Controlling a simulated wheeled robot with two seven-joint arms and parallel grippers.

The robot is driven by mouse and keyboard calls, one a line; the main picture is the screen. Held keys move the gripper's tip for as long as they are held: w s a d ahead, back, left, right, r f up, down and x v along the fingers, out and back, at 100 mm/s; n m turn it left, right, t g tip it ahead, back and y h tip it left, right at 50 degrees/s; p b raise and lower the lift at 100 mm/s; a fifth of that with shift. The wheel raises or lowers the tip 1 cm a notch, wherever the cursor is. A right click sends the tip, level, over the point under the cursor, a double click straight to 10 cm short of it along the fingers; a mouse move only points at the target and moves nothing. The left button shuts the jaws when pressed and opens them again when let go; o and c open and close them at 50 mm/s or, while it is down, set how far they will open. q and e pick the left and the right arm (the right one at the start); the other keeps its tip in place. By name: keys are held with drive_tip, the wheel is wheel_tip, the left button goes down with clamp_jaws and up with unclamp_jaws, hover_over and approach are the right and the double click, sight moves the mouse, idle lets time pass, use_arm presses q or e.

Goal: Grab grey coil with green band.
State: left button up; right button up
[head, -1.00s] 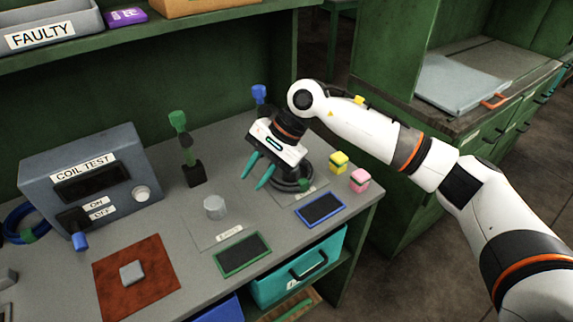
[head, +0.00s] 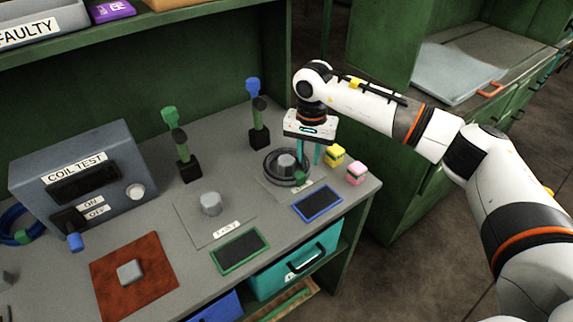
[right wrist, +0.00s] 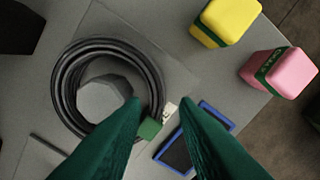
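The dark grey coil (head: 270,172) with its green band (head: 299,177) lies flat around a grey peg (head: 286,163) on a plate at the bench's right end. In the right wrist view the coil (right wrist: 62,88) is at left, with the green band (right wrist: 149,128) at its lower right edge. My right gripper (head: 309,161) is above the coil's right side, fingers pointing down. In the right wrist view its fingers (right wrist: 159,103) are apart with nothing held, and the band shows between them, close to the left finger. My left gripper is not in view.
Yellow (head: 335,155) and pink (head: 356,172) blocks stand just right of the coil. A blue-framed pad (head: 318,204) lies in front. Posts with blue (head: 253,87) and green (head: 169,113) tops stand behind and left. A second peg (head: 211,204) is empty.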

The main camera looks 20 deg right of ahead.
sight(307, 167)
wheel_tip(307, 167, down, 4)
drive_tip(key=shift+w+a+f+p, duration=0.1)
drive_tip(key=shift+p, duration=0.2)
clamp_jaws()
drive_tip(key=shift+r, duration=0.2)
